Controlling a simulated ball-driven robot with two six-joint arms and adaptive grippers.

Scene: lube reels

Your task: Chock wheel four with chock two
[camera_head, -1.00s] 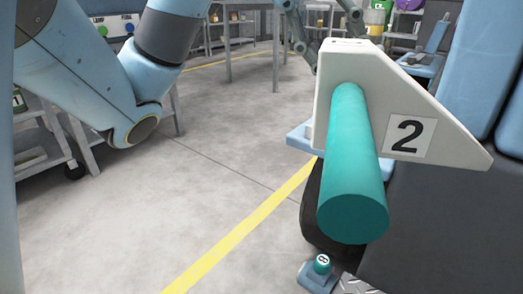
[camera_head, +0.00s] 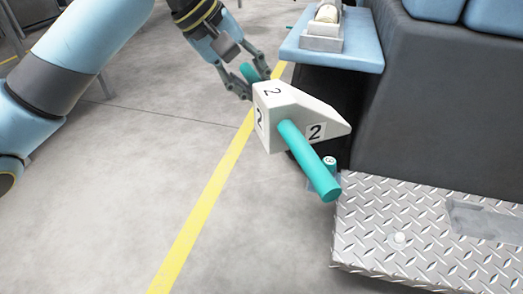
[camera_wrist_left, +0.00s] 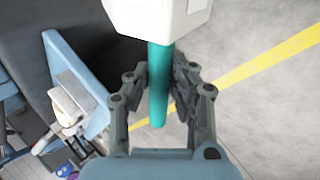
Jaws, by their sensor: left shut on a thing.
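Chock two (camera_head: 268,118) is a white wedge with "2" labels on several faces and a teal bar handle (camera_head: 305,158) running through it. My left gripper (camera_head: 250,80) is shut on the far end of the bar and holds the chock in the air, its narrow end pointing right. In the left wrist view the gripper (camera_wrist_left: 161,82) has the teal bar (camera_wrist_left: 158,90) between its fingers, with the white chock (camera_wrist_left: 160,14) beyond. A dark wheel (camera_head: 338,112) seems to sit in shadow under the blue fender, partly hidden; its number does not show. My right gripper is out of view.
The blue fender ledge (camera_head: 355,60) juts out behind the chock and carries a small pale fixture (camera_head: 322,32). A small teal-topped piece with a round label (camera_head: 329,163) stands near the diamond-plate step (camera_head: 400,240).

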